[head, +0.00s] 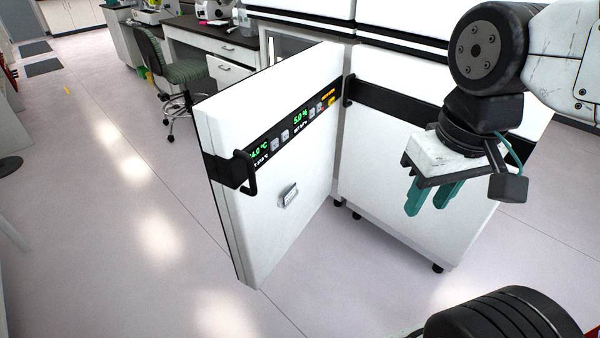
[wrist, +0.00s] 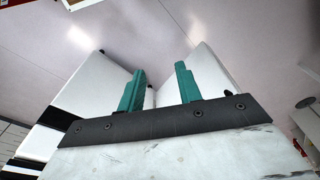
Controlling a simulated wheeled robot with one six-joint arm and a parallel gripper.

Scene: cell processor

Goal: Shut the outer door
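The outer door (head: 290,220) is white with a black band, green readouts and a black handle (head: 248,174) near its free left edge. It stands wide open, swung out from the white cabinet (head: 395,165), with its hinge side by the cabinet front. White panels lie beyond the fingers there; which one is the door I cannot tell.
A green office chair (head: 182,72) stands by a lab bench (head: 212,38) at the back left. Another white unit with black trim (head: 405,42) sits above the cabinet. The pale floor (head: 110,200) left of the door is clear.

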